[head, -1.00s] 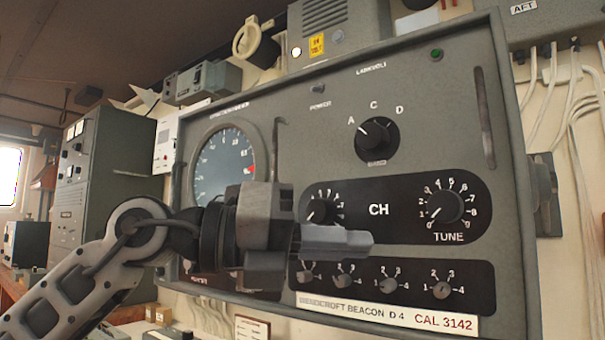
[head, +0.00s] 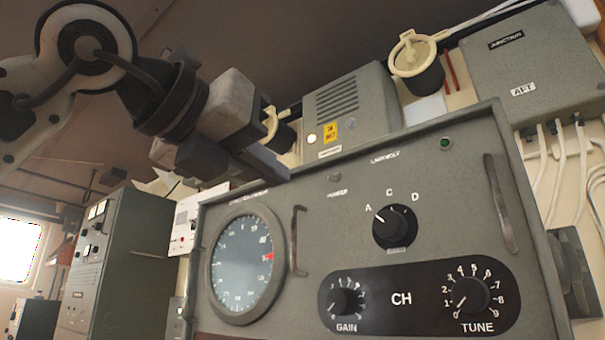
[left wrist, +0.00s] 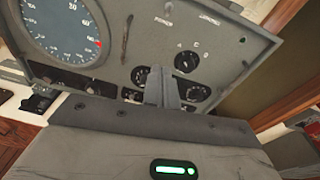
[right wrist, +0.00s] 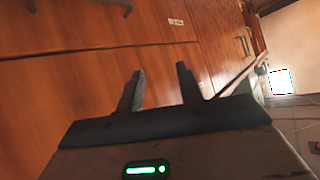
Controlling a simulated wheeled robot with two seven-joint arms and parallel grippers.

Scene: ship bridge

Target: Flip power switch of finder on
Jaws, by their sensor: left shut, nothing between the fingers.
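The finder (head: 300,275) is a grey panel with a round dial, knobs and two handles; it also shows in the left wrist view (left wrist: 228,52). Its power switch (head: 335,178) is a small dark knob above the POWER label; its position is too small to tell. My left gripper (head: 280,170) is shut and empty near the panel's upper edge, left of the switch. In the left wrist view its closed fingers (left wrist: 163,88) overlap the lower knobs. My right gripper (right wrist: 160,72) is open and empty, with wooden cabinet fronts beyond it.
A vented grey box (head: 347,105) with a lit lamp stands behind the finder's top edge. A metal handle (head: 298,240) sticks out below and left of the switch. A junction box (head: 535,70) with cables is at the upper right. A grey cabinet (head: 130,265) stands at left.

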